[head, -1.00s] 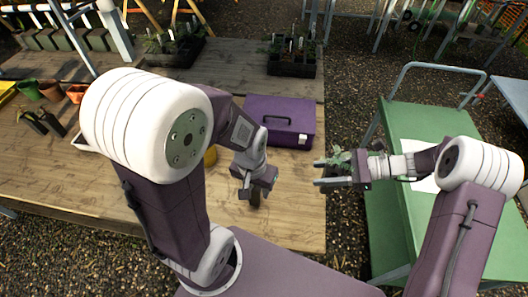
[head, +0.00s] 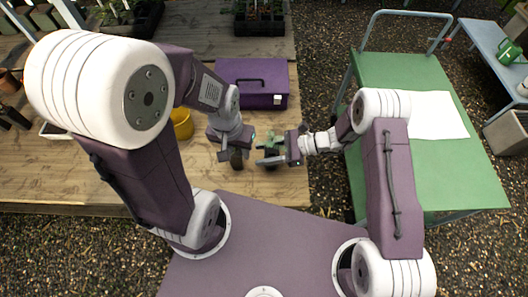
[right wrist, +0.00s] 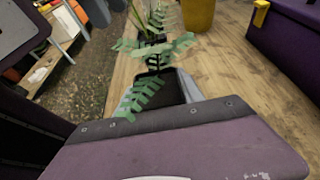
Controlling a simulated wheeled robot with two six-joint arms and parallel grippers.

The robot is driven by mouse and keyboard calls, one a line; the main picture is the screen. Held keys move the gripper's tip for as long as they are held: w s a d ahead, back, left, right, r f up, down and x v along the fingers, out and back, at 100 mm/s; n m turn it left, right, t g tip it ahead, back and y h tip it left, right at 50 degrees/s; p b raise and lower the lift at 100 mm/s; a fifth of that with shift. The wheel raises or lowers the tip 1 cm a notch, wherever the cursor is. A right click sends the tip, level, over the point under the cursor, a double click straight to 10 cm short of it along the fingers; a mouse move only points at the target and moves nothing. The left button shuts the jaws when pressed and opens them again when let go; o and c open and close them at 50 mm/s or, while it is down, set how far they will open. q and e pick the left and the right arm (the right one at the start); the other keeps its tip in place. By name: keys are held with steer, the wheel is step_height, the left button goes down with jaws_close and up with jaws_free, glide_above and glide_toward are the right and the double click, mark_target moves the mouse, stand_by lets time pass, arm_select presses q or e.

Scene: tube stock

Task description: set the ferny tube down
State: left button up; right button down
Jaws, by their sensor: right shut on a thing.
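The ferny tube (head: 271,163) is a dark, square tube with green, divided leaves. My right gripper (head: 268,154) is shut on it, over the right end of the wooden bench (head: 283,188). In the right wrist view the tube (right wrist: 158,90) sits between the grey fingers (right wrist: 158,99), leaves spreading above. I cannot tell whether its base touches the bench. My left gripper (head: 232,153) is just left of it, pointing down at a dark tube-like thing (head: 237,161); its fingers are partly hidden and their opening is unclear.
A purple toolbox (head: 250,82) stands behind the grippers. A yellow pot (head: 181,124) stands left of my left gripper. A green trolley (head: 395,75) with a white sheet (head: 437,116) stands right, across a gravel gap. Another leafy plant (right wrist: 152,28) stands beyond the tube in the wrist view.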

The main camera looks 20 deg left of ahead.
steer(key=c, duration=0.7)
jaws_free()
steer(key=shift+f, duration=0.1)
steer(key=shift+r, duration=0.25)
steer(key=b+v, duration=0.1)
steer(key=v, duration=1.1)
